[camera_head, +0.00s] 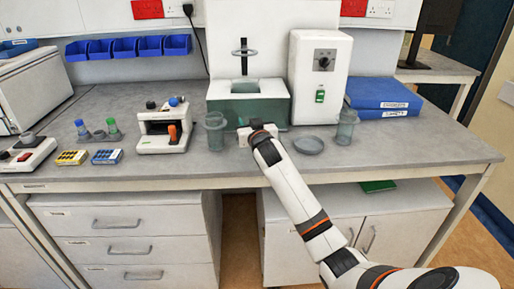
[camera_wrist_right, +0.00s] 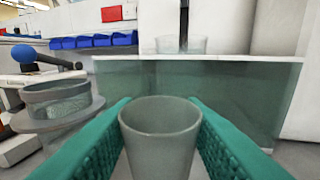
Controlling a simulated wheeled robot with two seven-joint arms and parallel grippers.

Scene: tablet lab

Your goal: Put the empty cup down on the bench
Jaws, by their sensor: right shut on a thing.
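My right gripper (camera_head: 257,126) is over the bench (camera_head: 285,158), in front of the green-walled tank of the bench machine. In the right wrist view its teal fingers (camera_wrist_right: 160,130) are shut on a grey, translucent cup (camera_wrist_right: 160,142), one on each side. The cup looks upright, and I see no contents through its open rim. In the head view the cup is hidden or too small to make out at the gripper. I cannot tell whether its base touches the bench. My left gripper is not in view.
A clear jar (camera_head: 215,133) stands just left of the gripper; it also shows in the wrist view (camera_wrist_right: 58,100). The tank (camera_head: 250,108) is close behind. A round grey dish (camera_head: 309,145) and another clear vessel (camera_head: 346,128) are to the right. Blue binders (camera_head: 383,96) lie at the back right.

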